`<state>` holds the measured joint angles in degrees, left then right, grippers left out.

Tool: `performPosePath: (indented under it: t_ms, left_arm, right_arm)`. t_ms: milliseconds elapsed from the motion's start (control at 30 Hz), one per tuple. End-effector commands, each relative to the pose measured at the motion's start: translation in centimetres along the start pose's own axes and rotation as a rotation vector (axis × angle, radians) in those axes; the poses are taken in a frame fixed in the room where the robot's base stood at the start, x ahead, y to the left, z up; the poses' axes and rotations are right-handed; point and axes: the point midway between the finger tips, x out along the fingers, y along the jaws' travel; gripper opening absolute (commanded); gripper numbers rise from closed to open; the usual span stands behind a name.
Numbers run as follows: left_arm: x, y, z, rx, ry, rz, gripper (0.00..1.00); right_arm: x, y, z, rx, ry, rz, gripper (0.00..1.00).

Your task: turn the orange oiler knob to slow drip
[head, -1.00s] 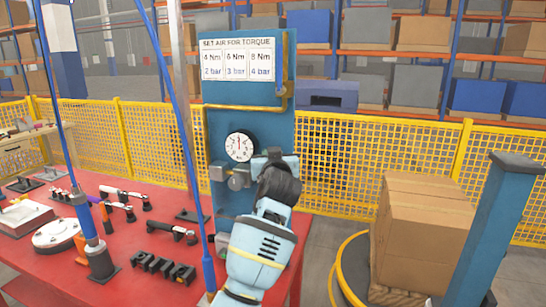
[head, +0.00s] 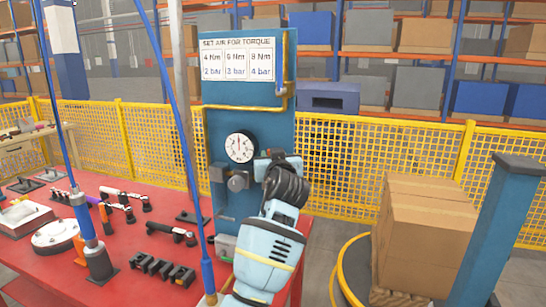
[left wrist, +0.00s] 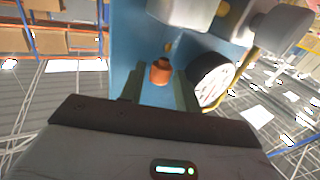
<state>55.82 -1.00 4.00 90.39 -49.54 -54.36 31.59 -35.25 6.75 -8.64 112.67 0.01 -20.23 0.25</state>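The orange oiler knob (left wrist: 160,72) shows in the left wrist view, in front of the blue panel. In the head view it is hidden behind my left gripper (head: 277,168), which is at the panel, right of the gauge. In the left wrist view the two fingers of my left gripper (left wrist: 159,84) stand apart, one on each side of the knob. A narrow gap shows on the left; contact on the right is unclear. The white round gauge (head: 239,147) is on the panel (head: 225,122) and also shows in the left wrist view (left wrist: 212,80). My right gripper is not in view.
A grey regulator (head: 237,182) sits below the gauge, close to my left gripper. A red table (head: 120,262) with several tools and fixtures lies at the left. Cardboard boxes (head: 425,235) and a blue post (head: 497,235) stand at the right. A yellow fence (head: 400,160) runs behind.

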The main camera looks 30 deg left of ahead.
Motion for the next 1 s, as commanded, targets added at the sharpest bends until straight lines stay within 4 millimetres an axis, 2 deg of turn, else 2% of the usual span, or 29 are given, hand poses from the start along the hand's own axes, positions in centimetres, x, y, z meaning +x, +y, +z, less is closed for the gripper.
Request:
performPosePath:
  t_ms: [167,633,800,1000]
  left_arm:
    - [-0.7,0.0,0.0,-0.001,0.002,0.001,0.32]
    - [-6.9,0.1,0.2,-0.001,-0.002,0.001,0.32]
    - [-7.8,0.0,0.1,0.000,0.000,0.001,0.32]
    - [-7.8,0.0,0.0,0.001,0.000,0.000,0.32]
  right_arm:
    - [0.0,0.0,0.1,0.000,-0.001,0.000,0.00]
    - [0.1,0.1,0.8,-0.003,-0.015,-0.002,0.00]
    - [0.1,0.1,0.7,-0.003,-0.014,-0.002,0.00]
    - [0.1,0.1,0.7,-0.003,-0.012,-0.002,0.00]
